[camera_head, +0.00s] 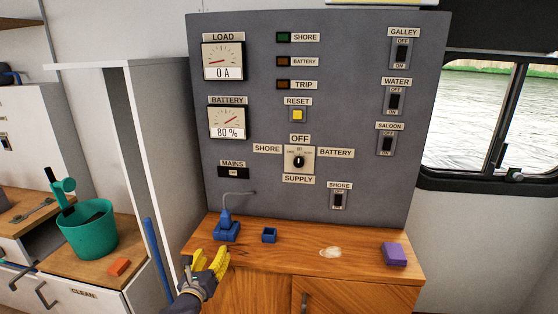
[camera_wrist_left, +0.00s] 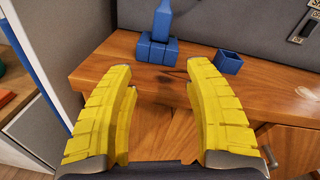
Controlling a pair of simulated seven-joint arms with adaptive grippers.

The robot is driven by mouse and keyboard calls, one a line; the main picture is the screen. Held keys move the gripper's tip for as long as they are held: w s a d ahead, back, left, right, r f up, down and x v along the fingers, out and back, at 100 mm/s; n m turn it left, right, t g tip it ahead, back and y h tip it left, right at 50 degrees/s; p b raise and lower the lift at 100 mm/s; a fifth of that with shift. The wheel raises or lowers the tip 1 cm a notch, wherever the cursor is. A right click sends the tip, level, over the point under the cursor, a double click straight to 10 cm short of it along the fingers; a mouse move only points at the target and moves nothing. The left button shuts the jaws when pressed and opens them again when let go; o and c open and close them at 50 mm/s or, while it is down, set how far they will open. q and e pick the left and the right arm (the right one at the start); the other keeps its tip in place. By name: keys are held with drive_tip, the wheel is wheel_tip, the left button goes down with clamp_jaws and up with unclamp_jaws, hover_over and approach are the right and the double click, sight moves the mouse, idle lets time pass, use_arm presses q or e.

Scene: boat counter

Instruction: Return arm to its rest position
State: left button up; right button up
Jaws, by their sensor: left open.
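My left gripper (camera_head: 207,266) has yellow padded fingers and comes in from the bottom of the head view, at the front left edge of the wooden counter (camera_head: 295,253). In the left wrist view its two fingers (camera_wrist_left: 161,80) stand wide apart with nothing between them. A blue plug on a blue block (camera_head: 227,232) stands on the counter just behind the gripper, apart from it; it also shows in the left wrist view (camera_wrist_left: 157,48). My right gripper is in neither view.
A grey panel (camera_head: 350,110) with meters and switches rises behind the counter. A small blue open box (camera_head: 269,235), a pale smear (camera_head: 330,252) and a purple block (camera_head: 394,254) are on the counter. A green bucket (camera_head: 88,233) and an orange block (camera_head: 119,267) stand at left.

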use_arm(q)
drive_tip(key=s+a+f+n+g+y, duration=0.25)
drive_tip(key=s+f+n, duration=0.25)
drive_tip(key=s+n, duration=0.6)
drive_tip(key=s+a+f+n+g+y, duration=0.15)
drive_tip(key=s+f+n+g, duration=0.45)
drive_tip(key=s, duration=0.9)
drive_tip(key=s+a+f+n+g+y, duration=0.2)
drive_tip(key=s+a+f+n, duration=0.15)
drive_tip(key=s+n, duration=0.75)
drive_tip(key=s+d+f+m+g+h, duration=0.1)
drive_tip(key=s+d+f+h, duration=0.15)
drive_tip(key=f, duration=1.35)
drive_tip(key=s+d+f+g+h, duration=0.15)
drive_tip(key=d+f, duration=0.25)
drive_tip(key=f, duration=1.3)
drive_tip(key=s+f+n+g+h, duration=0.1)
drive_tip(key=s+f+n+g, duration=0.1)
drive_tip(key=s+f, duration=1.7)
drive_tip(key=shift+s+a+f+n+g, duration=0.15)
drive_tip(key=shift+s+n+g, duration=0.2)
drive_tip(key=shift+s, duration=1.25)
